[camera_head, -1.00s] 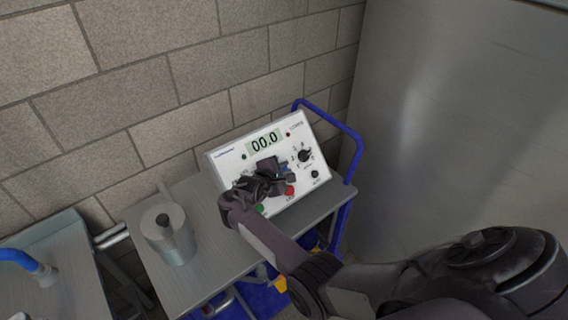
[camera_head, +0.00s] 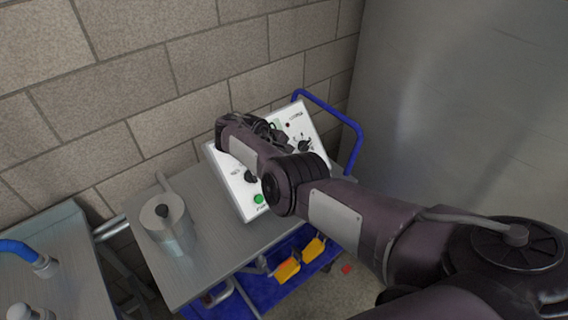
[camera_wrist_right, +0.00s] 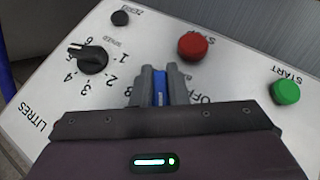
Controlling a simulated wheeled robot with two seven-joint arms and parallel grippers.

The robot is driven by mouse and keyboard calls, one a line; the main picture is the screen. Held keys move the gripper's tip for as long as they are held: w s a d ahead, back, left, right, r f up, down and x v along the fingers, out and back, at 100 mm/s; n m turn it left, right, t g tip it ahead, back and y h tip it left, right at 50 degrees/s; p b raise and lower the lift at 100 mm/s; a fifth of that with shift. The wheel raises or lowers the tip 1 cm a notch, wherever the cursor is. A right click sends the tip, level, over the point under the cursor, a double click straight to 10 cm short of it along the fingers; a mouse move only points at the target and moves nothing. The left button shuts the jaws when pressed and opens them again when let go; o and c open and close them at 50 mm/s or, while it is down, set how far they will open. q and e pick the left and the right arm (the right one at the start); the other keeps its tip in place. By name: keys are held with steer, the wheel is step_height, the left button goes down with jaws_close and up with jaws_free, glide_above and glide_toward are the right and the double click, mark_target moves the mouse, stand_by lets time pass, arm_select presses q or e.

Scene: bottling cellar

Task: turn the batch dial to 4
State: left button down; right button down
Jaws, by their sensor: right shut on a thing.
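The white control panel (camera_head: 232,192) stands tilted on the metal trolley top. A black dial numbered to 6 (camera_head: 304,146) is on its right side. In the right wrist view my right gripper (camera_wrist_right: 160,88) is shut on a blue switch part (camera_wrist_right: 160,87), beside the lettering OFF and apart from the numbered dial. My left gripper is out of view.
A red button (camera_wrist_right: 193,46), green START button (camera_wrist_right: 286,92) and small black knob (camera_wrist_right: 120,18) surround the gripper. Another black knob (camera_head: 250,177) is left on the panel. A metal can (camera_head: 168,225) stands left; a blue rail (camera_head: 340,121) is at right.

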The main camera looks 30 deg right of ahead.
steer(key=shift+a+f+m+g+y+b, duration=0.2)
steer(key=shift+m+g+y+b, duration=0.15)
steer(key=shift+y+b, duration=0.2)
steer(key=c, duration=1.4)
jaws_free()
steer(key=shift+w+r, duration=0.1)
steer(key=shift+c, duration=0.2)
steer(key=shift+d, duration=0.1)
steer(key=shift+r, duration=0.3)
steer(key=p+v, duration=0.1)
steer(key=v, duration=0.6)
steer(key=shift+p, duration=0.4)
steer(key=shift+r, duration=0.1)
